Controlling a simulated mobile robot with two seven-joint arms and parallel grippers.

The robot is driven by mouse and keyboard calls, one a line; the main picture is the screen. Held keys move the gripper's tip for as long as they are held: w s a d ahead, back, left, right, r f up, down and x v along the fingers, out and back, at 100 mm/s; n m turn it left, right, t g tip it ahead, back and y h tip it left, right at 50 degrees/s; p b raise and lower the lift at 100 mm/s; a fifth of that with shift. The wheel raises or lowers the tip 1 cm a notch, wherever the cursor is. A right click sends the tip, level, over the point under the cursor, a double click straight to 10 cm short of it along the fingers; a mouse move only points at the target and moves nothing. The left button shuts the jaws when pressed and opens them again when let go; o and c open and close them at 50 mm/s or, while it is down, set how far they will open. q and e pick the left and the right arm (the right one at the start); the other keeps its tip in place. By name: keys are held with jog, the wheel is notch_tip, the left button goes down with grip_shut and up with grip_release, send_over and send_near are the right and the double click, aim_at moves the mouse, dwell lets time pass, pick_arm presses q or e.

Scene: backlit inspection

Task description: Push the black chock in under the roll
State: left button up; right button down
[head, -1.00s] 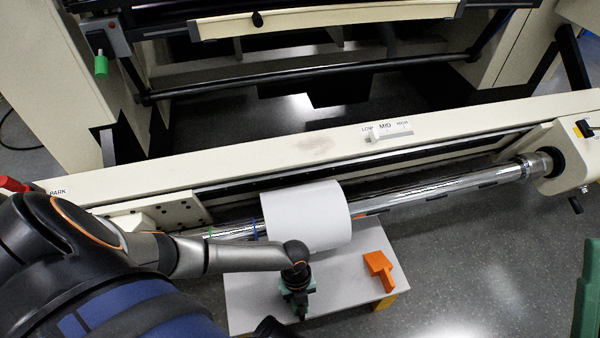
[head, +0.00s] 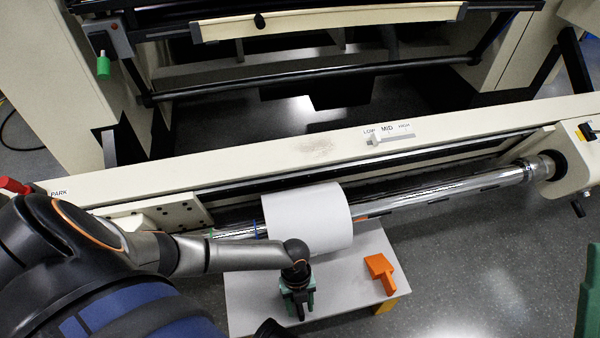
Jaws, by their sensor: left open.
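The white roll (head: 308,218) sits around a shiny bar (head: 450,186) that runs along the machine. A pale board (head: 345,282) lies below and in front of the roll. My left gripper (head: 300,312) is open over this board, in front of the roll and apart from it, with its fingers pointing down. I see nothing between the fingers. A dark shape (head: 269,328) shows at the bottom edge, left of the gripper. I cannot tell whether it is the black chock or part of my arm. The underside of the roll is hidden. My right gripper is not in view.
An orange block with a handle (head: 380,271) lies at the board's right side. The machine's cream beam (head: 250,160) crosses behind the roll, with a LOW-MID-HIGH scale (head: 390,135). A green shape (head: 588,305) stands at the right edge.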

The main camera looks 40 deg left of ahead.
pick_arm(q)
jog(key=shift+a, duration=0.1)
jog(key=p+v, duration=0.6)
jog(key=v, duration=0.6)
jog(key=shift+r, duration=0.25)
